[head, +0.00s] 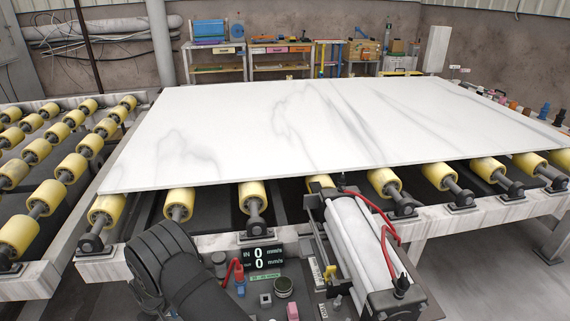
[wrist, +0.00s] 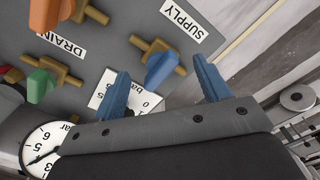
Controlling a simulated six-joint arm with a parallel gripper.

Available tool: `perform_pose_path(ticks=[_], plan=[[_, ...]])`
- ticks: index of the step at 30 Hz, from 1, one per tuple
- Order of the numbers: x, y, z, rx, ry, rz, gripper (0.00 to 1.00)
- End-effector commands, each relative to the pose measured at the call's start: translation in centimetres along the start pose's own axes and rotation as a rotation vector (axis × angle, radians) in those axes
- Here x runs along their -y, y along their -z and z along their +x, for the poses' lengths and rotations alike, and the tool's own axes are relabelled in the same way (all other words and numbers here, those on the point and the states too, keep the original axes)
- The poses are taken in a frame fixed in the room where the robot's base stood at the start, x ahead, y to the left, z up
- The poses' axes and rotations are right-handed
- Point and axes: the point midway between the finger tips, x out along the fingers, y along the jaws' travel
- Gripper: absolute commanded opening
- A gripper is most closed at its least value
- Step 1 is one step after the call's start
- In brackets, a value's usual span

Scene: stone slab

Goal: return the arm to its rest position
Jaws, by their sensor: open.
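My gripper (wrist: 160,65) shows in the wrist view with its two blue fingers spread apart and nothing clamped between them. A blue valve handle (wrist: 161,69) on a brass fitting appears between the fingertips; I cannot tell whether they touch it. In the head view my dark arm reaches in at the bottom left, and I cannot make out the gripper there. The white veined stone slab (head: 270,120) lies flat on the yellow rollers (head: 252,195).
The wrist view shows a grey panel (wrist: 85,55) with SUPPLY and DRAIN labels, an orange handle (wrist: 75,10), a green handle (wrist: 40,84) and a pressure gauge (wrist: 42,148).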

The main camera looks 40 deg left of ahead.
Motion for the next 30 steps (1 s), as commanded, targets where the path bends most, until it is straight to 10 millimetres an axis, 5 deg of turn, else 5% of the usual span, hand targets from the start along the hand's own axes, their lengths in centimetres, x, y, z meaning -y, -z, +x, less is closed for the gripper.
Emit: perform_pose_path(ticks=[30], plan=[[-0.01, 0.0, -0.01, 0.0, 0.0, 0.756, 0.69]])
